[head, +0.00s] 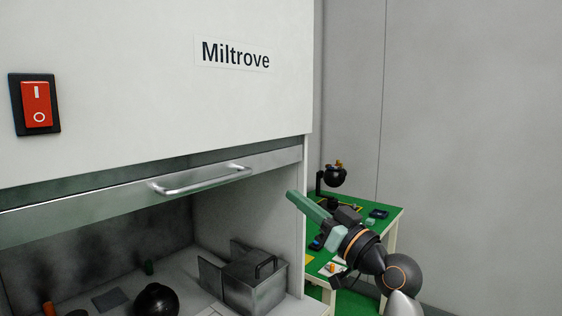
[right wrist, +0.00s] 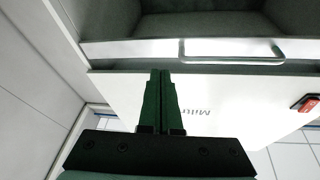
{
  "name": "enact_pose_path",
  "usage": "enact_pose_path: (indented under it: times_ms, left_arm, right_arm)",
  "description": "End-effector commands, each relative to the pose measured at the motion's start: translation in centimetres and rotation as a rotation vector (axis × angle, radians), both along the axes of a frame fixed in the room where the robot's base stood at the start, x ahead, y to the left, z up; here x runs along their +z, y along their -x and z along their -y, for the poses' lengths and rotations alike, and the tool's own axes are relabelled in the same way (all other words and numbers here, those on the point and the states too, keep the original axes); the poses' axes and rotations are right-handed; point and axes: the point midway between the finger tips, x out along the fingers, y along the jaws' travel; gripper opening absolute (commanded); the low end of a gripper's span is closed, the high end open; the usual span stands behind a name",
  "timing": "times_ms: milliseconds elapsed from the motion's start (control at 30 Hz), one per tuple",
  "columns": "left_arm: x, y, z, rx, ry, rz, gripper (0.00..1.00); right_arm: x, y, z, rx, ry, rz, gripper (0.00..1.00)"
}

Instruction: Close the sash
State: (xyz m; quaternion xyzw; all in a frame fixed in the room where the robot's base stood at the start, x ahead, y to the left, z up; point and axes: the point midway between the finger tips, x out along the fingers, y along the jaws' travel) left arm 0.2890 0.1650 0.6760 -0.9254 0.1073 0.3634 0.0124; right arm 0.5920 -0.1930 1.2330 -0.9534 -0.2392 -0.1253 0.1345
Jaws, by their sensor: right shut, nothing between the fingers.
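The sash (head: 80,207) of the white fume hood is a grey strip with a silver bar handle (head: 203,181); it stands raised, with the hood open below it. In the right wrist view the sash (right wrist: 130,50) and its handle (right wrist: 233,60) cross the upper part. My right gripper (head: 291,193) has green fingers, shut and empty. In the head view its tips overlap the hood's right front edge, right of and below the handle, apart from it. In the right wrist view the fingertips (right wrist: 160,72) point toward the sash strip, left of the handle. My left gripper is not in view.
Inside the hood are a metal box (head: 255,287) and a black round object (head: 156,300). A red switch (head: 36,105) and a Miltrove label (head: 235,54) are on the front panel. A green-topped table (head: 386,217) with small items stands behind my right arm.

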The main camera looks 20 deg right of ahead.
Motion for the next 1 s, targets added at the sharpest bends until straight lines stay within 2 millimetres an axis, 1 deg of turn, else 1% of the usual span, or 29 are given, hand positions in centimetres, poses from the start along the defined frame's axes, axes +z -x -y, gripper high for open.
enact_pose_path:
  times_ms: [33,100,167,233,367,500,700,833,1000]
  left_arm:
    - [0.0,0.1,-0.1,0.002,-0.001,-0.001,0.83]
    - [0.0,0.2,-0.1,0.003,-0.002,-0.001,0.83]
    - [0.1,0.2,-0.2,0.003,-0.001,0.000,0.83]
    - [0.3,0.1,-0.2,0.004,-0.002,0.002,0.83]
    - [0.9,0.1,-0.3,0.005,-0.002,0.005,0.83]
    - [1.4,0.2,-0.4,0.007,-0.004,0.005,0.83]
    - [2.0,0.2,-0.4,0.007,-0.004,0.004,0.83]
    - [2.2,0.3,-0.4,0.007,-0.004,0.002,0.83]
    - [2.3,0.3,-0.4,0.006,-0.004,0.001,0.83]
  right_arm:
    - [1.2,0.7,-1.2,0.045,0.014,0.025,0.00]
    - [2.2,1.4,-2.2,0.084,0.024,0.046,0.00]
    - [2.6,1.6,-2.6,0.099,0.030,0.054,0.00]
    - [2.9,1.3,-3.0,0.107,0.028,0.055,0.00]
    - [3.6,-0.1,-4.0,0.108,0.025,0.055,0.00]
    - [4.5,-2.2,-5.3,0.106,0.026,0.054,0.00]
    - [5.4,-4.7,-6.8,0.104,0.024,0.053,0.00]
    - [5.7,-5.6,-7.3,0.102,0.025,0.052,0.00]
    - [5.8,-6.2,-7.7,0.100,0.027,0.053,0.00]
